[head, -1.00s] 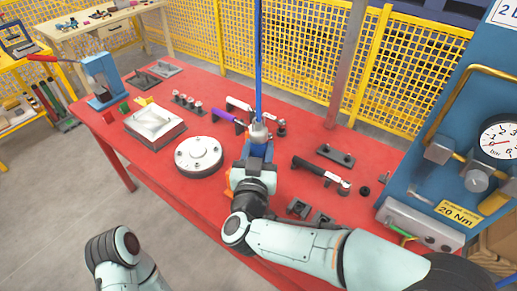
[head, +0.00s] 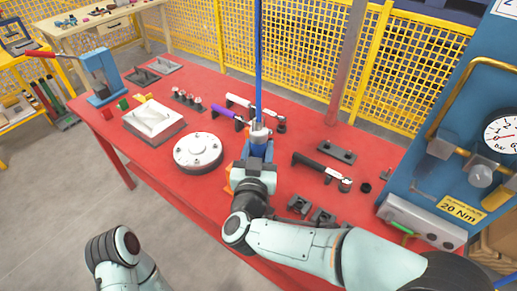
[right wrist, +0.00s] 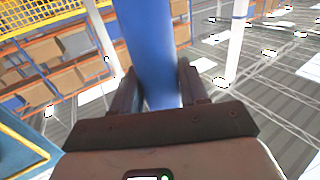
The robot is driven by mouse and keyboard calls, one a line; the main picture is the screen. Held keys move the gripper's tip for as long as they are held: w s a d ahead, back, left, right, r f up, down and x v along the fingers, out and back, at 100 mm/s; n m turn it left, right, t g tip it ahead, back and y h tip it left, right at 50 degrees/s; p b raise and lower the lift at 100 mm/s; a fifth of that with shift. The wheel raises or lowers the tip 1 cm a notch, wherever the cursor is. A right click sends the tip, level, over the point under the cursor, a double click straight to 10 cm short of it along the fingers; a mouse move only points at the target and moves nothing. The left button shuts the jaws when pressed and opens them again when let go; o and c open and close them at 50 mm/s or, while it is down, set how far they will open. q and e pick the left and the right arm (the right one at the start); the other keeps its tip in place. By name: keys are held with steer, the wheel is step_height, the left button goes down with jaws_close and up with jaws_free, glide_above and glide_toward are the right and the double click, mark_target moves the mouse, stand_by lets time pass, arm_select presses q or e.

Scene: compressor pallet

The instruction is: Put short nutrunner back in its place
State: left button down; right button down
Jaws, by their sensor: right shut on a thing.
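My right gripper (head: 258,152) is over the red table, shut on a blue-bodied tool, which I take to be the short nutrunner (head: 259,132). The tool's silvery top shows above the gripper, and a blue line runs straight up from it out of the picture. In the right wrist view the blue body (right wrist: 152,55) stands between the two dark fingers (right wrist: 158,88). The gripper and arm hide its lower part. I cannot tell which spot is its place. My left gripper is out of view; only a rounded link of that arm shows at the lower left.
The red table (head: 222,180) holds a round flange (head: 198,152), a white block (head: 154,118), a purple-handled tool (head: 228,114), a black-handled wrench (head: 320,168) and small dark blocks (head: 299,205). A blue panel with a gauge (head: 505,134) stands at the right. Yellow mesh fencing (head: 290,60) closes the back.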

steer(key=shift+f+b, duration=1)
steer(key=shift+f, duration=0.25)
steer(key=shift+f+b, duration=0.75)
steer(key=shift+f, duration=0.25)
stand_by(0.3)
steer(key=shift+c, duration=2.4)
jaws_free()
steer(key=shift+f, duration=0.2)
steer(key=s+a, duration=0.1)
steer(key=s, duration=1.2)
steer(key=shift+s+a+r, duration=0.15)
steer(key=shift+s+a, duration=0.05)
steer(key=shift+a, duration=0.1)
